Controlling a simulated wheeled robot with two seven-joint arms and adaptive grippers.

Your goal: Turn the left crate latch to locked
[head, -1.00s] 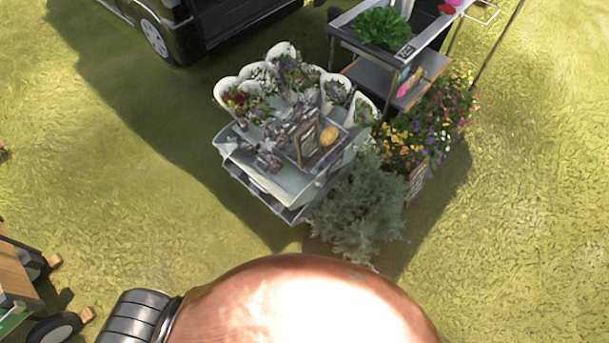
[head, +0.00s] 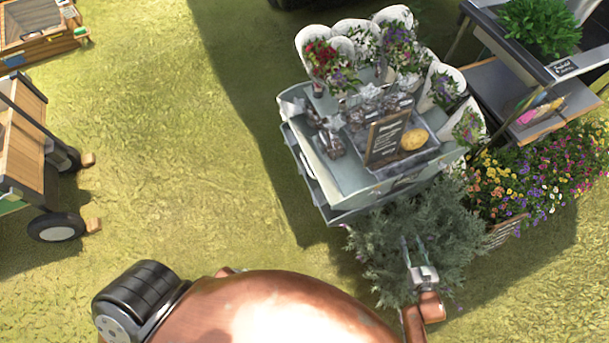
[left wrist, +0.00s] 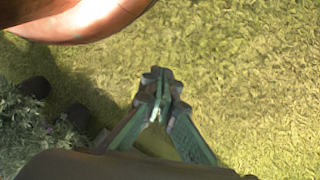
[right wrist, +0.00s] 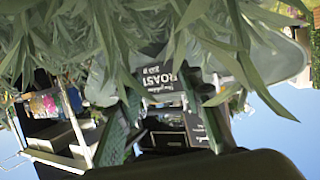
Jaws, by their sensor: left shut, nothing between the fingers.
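No crate latch can be made out for sure. A wooden crate-like box (head: 42,48) shows in the head view's top left corner, cut by the frame edge, with small green and blue pieces on its rim. My left gripper (left wrist: 158,82) is shut and empty over bare grass in the left wrist view, far from any crate; it does not show in the head view. My right gripper (head: 413,243) has its fingers apart, in front of the grey-green bush. In the right wrist view its fingers (right wrist: 162,105) stand apart among leaves, with nothing held.
A wooden wheeled cart (head: 25,135) stands at the left edge. A grey flower stand (head: 345,178) with bouquets and a sign is at centre right. The bush (head: 390,265) and a flower bed (head: 550,170) lie beside it. Open grass (head: 190,150) separates cart and stand.

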